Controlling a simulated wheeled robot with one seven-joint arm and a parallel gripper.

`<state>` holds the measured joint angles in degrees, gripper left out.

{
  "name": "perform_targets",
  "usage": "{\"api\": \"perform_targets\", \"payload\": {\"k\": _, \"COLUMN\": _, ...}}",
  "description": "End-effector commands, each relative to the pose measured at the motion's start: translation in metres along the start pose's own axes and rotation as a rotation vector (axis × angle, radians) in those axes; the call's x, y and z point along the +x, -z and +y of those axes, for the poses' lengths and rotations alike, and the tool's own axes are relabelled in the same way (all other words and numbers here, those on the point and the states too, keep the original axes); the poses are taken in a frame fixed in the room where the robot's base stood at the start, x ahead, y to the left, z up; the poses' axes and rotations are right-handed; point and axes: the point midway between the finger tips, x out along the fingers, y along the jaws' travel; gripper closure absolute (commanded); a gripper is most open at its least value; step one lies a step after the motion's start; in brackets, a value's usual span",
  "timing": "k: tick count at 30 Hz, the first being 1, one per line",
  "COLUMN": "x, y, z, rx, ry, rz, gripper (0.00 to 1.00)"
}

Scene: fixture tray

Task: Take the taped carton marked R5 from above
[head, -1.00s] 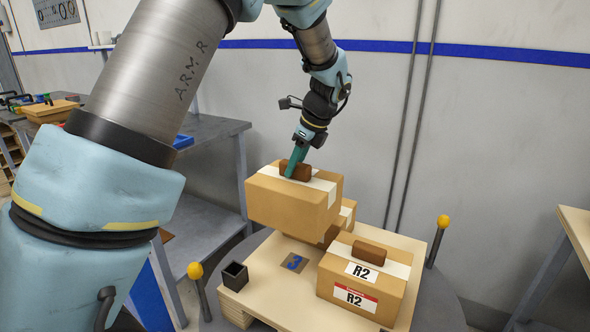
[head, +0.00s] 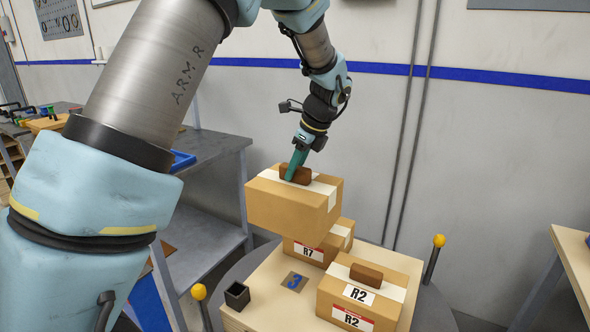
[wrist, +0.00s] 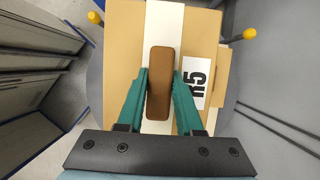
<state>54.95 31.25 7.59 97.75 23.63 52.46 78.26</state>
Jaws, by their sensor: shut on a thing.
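The taped carton marked R5 (head: 290,211) hangs in the air above the tray in the head view. A white tape strip runs over its top, with a brown handle block (head: 296,174) on it. In the wrist view the R5 label (wrist: 196,84) shows beside the tape and the brown block (wrist: 160,82) lies between the fingers. My gripper (head: 296,164) is shut on the block from above. It also shows in the wrist view (wrist: 160,95). The carton's underside is hidden.
A carton marked R7 (head: 305,248) stands behind, partly hidden by the raised one. A carton marked R2 (head: 358,295) stands at the front right of the wooden tray (head: 262,290). A black open cup (head: 237,295) and yellow-topped posts (head: 439,241) stand around.

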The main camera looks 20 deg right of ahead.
Motion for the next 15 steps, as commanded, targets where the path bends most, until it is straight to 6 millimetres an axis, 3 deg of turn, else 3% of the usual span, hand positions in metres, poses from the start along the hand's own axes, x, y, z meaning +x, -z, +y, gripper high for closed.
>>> {"api": "perform_targets", "payload": {"k": 1, "x": -0.011, "y": -0.005, "z": -0.001, "rx": -0.001, "ry": 0.004, "rz": -0.001, "gripper": 1.00}}
{"api": "perform_targets", "payload": {"k": 15, "x": -0.052, "y": -0.022, "z": -0.001, "rx": -0.001, "ry": 0.004, "rz": -0.001, "gripper": 1.00}}
